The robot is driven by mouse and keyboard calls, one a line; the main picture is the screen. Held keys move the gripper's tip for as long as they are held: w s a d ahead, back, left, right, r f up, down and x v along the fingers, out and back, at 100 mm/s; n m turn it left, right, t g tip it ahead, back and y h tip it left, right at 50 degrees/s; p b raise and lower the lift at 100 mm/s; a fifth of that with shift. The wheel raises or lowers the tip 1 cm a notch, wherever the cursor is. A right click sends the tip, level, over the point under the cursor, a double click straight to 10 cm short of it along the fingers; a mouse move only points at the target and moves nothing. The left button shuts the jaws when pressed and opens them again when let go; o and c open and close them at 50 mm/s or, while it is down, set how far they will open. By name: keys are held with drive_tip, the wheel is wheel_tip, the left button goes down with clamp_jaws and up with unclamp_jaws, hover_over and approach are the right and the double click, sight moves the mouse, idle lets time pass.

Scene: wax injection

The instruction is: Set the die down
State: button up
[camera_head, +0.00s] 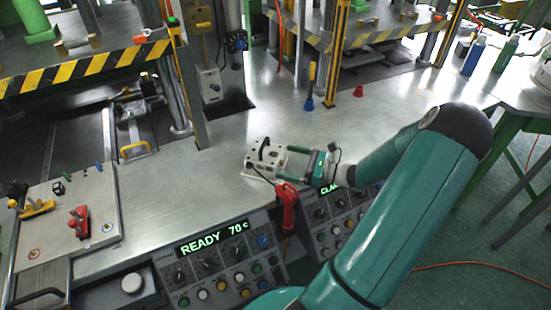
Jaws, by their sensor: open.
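The die (257,167) is a pale metal block with a black handle and dark holes on top. It appears to rest upright on the bare metal worktop (215,180), behind the control panels. My gripper (288,152) is open and comes in from the right, with its fingers at the die's right side. I cannot tell whether the fingers touch the die. The die's right side and part of its front are partly hidden by the gripper and a red-handled tool (287,205).
Control panels (213,262) with knobs and lit buttons line the front edge; one reads "READY 70c". A plate (100,195) with red and yellow clamps is at left. Yellow-black striped presses (85,68) stand behind.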

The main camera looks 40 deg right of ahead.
drive_tip(key=v, duration=0.5)
drive_tip(key=shift+s, duration=0.1)
drive_tip(key=shift+d, duration=0.1)
idle(0.4)
